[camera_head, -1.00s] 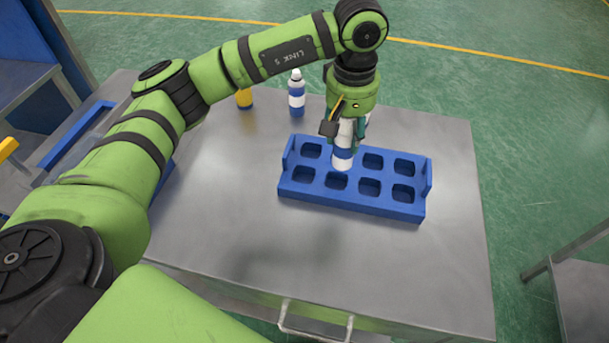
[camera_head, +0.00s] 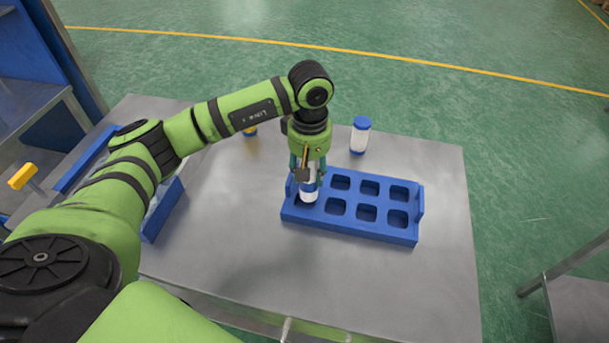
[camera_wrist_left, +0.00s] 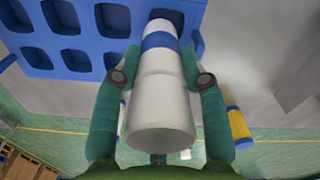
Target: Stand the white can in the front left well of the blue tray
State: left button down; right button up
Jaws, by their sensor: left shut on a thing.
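The white can (camera_head: 309,185) with a blue band is upright in my left gripper (camera_head: 308,172), at the left end of the blue tray (camera_head: 350,229). Its lower end is at the front left well; I cannot tell how far inside it is. In the left wrist view the can (camera_wrist_left: 162,95) lies between the two green fingers of my left gripper (camera_wrist_left: 160,75), which are shut on it. The back left well is hidden behind the gripper. My right gripper is not in view.
A white container with a blue top (camera_head: 360,136) stands behind the tray. The metal table (camera_head: 240,235) is clear in front of the tray.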

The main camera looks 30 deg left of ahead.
aim_at(305, 185)
pick_arm(q)
jog(key=shift+s+a+f, duration=0.3)
jog(key=shift+a+f, duration=0.05)
notch_tip(305, 185, down, 3)
jog(key=shift+f+p, duration=0.15)
jog(key=shift+p, duration=1.05)
jog(key=shift+f, duration=0.3)
jog(key=shift+f+b, duration=0.2)
jog(key=shift+b, duration=0.1)
jog(key=c, duration=0.7)
grip_release()
jog(key=shift+r, duration=0.1)
